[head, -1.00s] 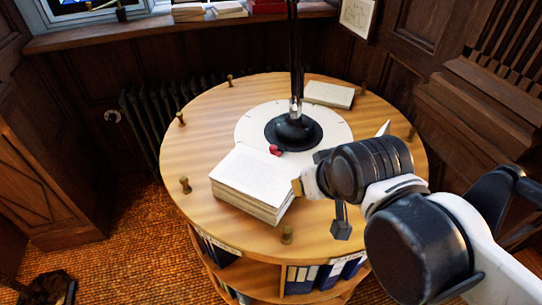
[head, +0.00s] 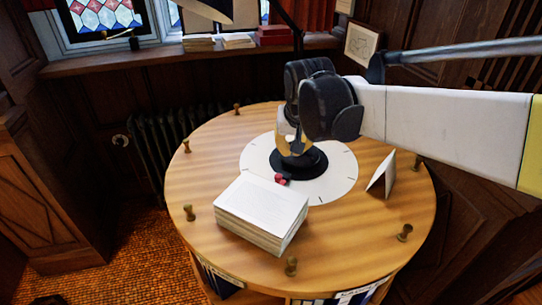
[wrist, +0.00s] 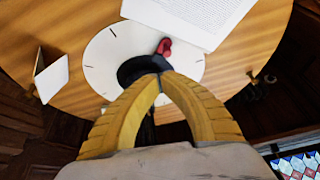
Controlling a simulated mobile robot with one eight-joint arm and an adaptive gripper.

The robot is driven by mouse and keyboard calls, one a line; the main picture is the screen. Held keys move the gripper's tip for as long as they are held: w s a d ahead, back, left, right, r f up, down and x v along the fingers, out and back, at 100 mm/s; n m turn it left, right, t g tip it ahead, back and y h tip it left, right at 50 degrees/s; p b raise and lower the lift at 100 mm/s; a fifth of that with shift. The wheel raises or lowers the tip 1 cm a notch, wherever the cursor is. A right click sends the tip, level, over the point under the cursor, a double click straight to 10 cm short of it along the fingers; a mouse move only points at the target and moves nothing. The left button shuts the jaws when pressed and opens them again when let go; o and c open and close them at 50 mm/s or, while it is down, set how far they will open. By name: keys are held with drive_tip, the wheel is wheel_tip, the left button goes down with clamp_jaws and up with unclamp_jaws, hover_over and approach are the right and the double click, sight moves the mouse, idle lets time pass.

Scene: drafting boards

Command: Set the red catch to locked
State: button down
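The red catch (head: 281,179) is a small red piece at the front edge of the round black base (head: 312,165), which stands on a white dial plate (head: 341,180) with dark tick marks. In the wrist view the catch (wrist: 164,47) lies just beyond the fingertips, apart from them. My gripper (head: 293,152) is over the black base, behind the catch in the head view. Its yellow fingers (wrist: 160,75) curve together and their tips meet or nearly meet, with nothing seen held. The fingers and my arm hide part of the base. Any lock marking is too small to read.
A folded white card (head: 382,175) stands at the right of the round wooden table (head: 350,235). Several small brass pegs, one at the front (head: 291,266), ring the table's edge.

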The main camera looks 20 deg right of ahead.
drive_tip(key=m+g, duration=0.1)
hover_over(280, 179)
drive_tip(key=w+d, duration=0.2)
drive_tip(key=w, duration=0.3)
wheel_tip(280, 179, down, 6)
drive_tip(key=b+x, duration=0.1)
drive_tip(key=x, duration=0.2)
drive_tip(key=b+x, duration=0.1)
drive_tip(key=x, duration=0.2)
drive_tip(key=b+x, duration=0.1)
drive_tip(key=x, duration=0.3)
drive_tip(key=shift+s, duration=0.35)
drive_tip(key=s, duration=0.1)
drive_tip(key=s+a+b, duration=0.1)
drive_tip(key=s, duration=0.1)
drive_tip(key=shift+f, duration=0.2)
drive_tip(key=shift+s+a, duration=0.1)
drive_tip(key=shift+s, duration=0.25)
drive_tip(key=shift+s+a, duration=1.35)
